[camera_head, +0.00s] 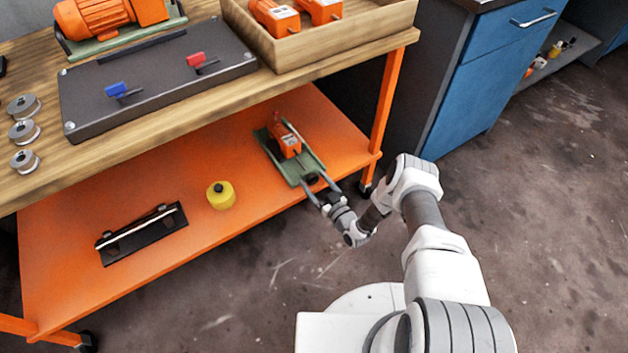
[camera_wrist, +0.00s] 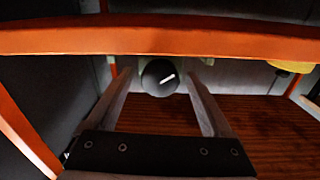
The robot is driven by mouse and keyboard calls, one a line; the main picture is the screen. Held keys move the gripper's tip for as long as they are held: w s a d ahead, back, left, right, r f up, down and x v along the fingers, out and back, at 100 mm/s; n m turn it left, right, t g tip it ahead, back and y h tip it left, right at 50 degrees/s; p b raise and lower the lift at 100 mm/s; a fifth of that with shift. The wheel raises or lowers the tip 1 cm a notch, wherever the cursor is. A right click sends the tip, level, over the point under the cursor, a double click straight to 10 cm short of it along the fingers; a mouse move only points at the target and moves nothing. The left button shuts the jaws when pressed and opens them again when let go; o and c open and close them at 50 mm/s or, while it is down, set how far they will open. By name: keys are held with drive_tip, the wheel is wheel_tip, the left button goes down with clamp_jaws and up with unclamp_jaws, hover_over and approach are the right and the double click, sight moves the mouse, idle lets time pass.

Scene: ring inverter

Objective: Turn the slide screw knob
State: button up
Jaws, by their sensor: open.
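The slide (camera_head: 296,165) is a green base with grey rails and an orange block (camera_head: 285,140), on the orange lower shelf. Its screw knob (camera_head: 312,179) is at the end nearest me. In the wrist view the knob (camera_wrist: 160,77) is a round black disc with a white mark set at a slant. My gripper (camera_head: 322,190) is at the shelf's front edge, pointing at the knob. In the wrist view my gripper (camera_wrist: 160,88) is open, one finger on each side of the knob. A gap shows on both sides, and no finger appears to touch it.
The wrist view is upside down; the shelf's front edge (camera_wrist: 160,38) crosses its top. A yellow container (camera_head: 221,195) and a black fixture (camera_head: 141,233) stand left of the slide. The wooden tabletop (camera_head: 165,131) is above. An orange table leg (camera_head: 389,100) rises to the right.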

clamp_jaws()
idle(0.3)
drive_tip(key=shift+n, duration=0.4)
drive_tip(key=n, duration=0.3)
drive_tip(key=shift+n, duration=1.9)
